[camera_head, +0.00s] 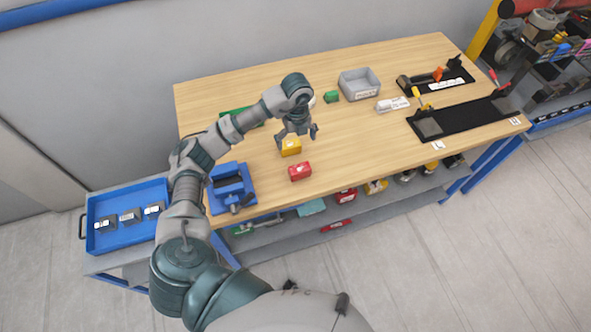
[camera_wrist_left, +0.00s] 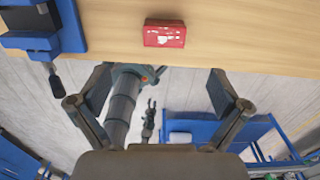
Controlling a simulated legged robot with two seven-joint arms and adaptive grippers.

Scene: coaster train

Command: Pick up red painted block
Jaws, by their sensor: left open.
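The red painted block (camera_head: 300,171) lies on the wooden table near its front edge, to the right of the blue vise. It also shows in the left wrist view (camera_wrist_left: 164,33), at the top middle, beyond my fingers. My left gripper (camera_head: 298,133) is open and empty. It is above the table, behind the red block and close over a yellow block (camera_head: 291,147). In the left wrist view its two fingers (camera_wrist_left: 162,88) are spread wide with nothing between them. My right gripper (camera_wrist_left: 150,108) shows small and low in that view; its jaw state is unclear.
A blue vise (camera_head: 231,187) stands at the table's front left. A green block (camera_head: 331,97) and a grey bin (camera_head: 359,84) are farther back. Black trays (camera_head: 462,115) lie at the right. The wooden surface right of the red block is clear.

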